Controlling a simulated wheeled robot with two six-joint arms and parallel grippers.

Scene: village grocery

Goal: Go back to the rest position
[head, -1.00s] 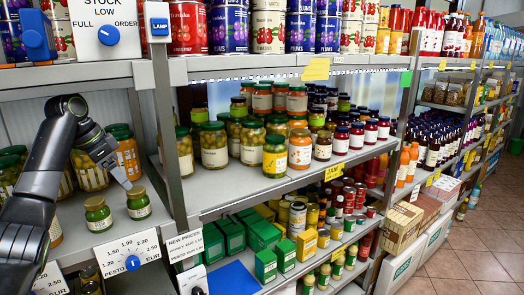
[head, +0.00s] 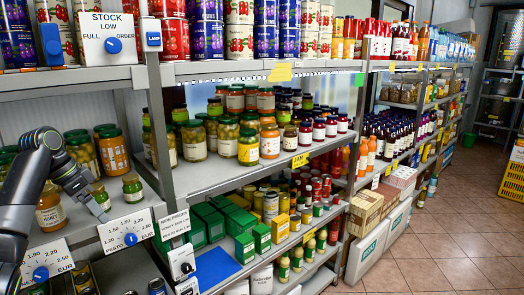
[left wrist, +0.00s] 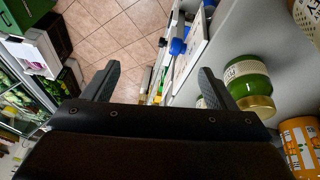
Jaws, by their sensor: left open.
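My left gripper (head: 98,212) is at the front edge of the left shelf, in front of two small green jars with gold lids. One jar (head: 133,188) stands clear to its right; the other (head: 100,196) is just behind the fingertips. In the left wrist view my left gripper (left wrist: 155,80) has its two fingers apart with nothing between them. A green jar (left wrist: 247,82) stands beside the right-hand finger there; I cannot tell whether they touch. My right gripper is in neither view.
A pesto price card with a blue knob (head: 129,238) hangs on the shelf edge below the gripper. A honey jar (head: 50,208) is partly behind my arm. Shelves of jars and cans run to the right. The tiled floor (head: 440,235) is clear at the right.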

